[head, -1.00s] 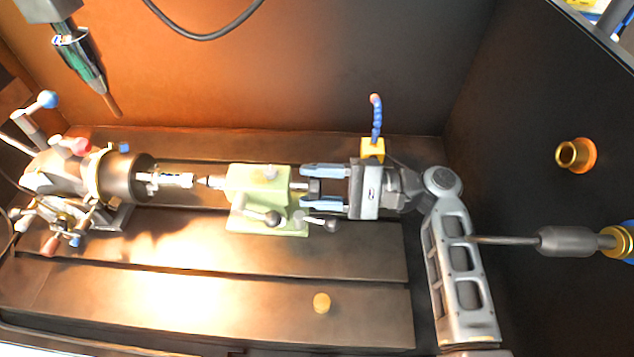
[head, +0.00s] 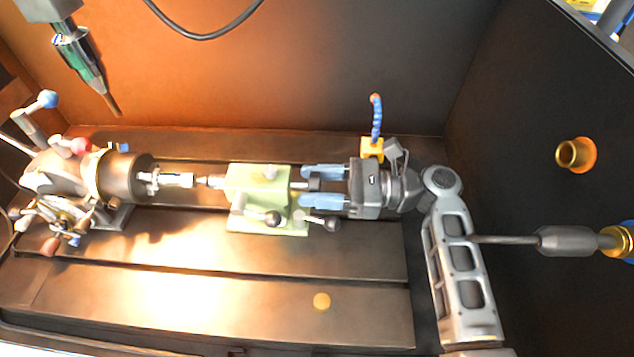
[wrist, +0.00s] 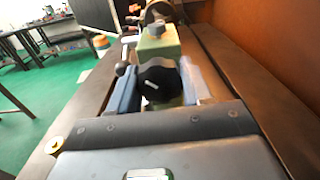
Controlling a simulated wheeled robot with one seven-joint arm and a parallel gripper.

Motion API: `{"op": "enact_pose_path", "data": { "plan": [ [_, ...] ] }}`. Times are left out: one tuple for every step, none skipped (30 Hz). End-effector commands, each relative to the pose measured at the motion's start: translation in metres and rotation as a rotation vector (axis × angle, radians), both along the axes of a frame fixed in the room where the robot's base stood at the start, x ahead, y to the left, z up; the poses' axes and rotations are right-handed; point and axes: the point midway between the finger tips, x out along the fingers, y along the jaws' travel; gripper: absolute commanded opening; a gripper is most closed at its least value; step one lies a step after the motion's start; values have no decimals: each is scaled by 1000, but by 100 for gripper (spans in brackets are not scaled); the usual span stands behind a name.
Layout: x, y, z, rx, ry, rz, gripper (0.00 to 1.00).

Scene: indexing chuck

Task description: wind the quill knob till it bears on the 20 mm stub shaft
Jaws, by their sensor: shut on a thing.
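The pale green tailstock (head: 250,190) stands on the dark bed, with its quill tip (head: 208,181) pointing left. The stub shaft (head: 178,180) is held in the chuck (head: 122,178). The quill tip is at or very near the shaft's right end; I cannot tell whether they touch. The dark quill knob (head: 314,184) is at the tailstock's right end and shows as a black round knob in the wrist view (wrist: 160,85). My gripper (head: 322,187) comes from the right, its two blue fingers shut on the knob from either side.
A blue coolant hose on a yellow block (head: 372,148) stands behind my gripper. A green-and-dark nozzle (head: 82,60) hangs at upper left.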

Motion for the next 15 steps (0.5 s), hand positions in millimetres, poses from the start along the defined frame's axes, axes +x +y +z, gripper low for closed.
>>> {"op": "enact_pose_path", "data": {
  "plan": [
    [0, -1, -1, 0, 46, -3, 18],
    [0, -1, -1, 2, 74, -3, 18],
    [0, -1, -1, 3, 113, -3, 18],
    [0, -1, -1, 4, 141, -3, 18],
    [0, -1, -1, 5, 170, -3, 18],
    [0, -1, -1, 6, 208, -3, 18],
    [0, -1, -1, 7, 236, -3, 18],
    [0, -1, -1, 8, 265, -3, 18],
    [0, -1, -1, 10, 303, -3, 18],
    [0, -1, -1, 10, 331, -3, 18],
    [0, -1, -1, 11, 359, -3, 18],
    [0, -1, -1, 13, 397, -3, 18],
    [0, -1, -1, 14, 424, -3, 18],
    [0, -1, -1, 15, 450, -3, 18],
    [0, -1, -1, 17, 486, -3, 18]
  ]
}}
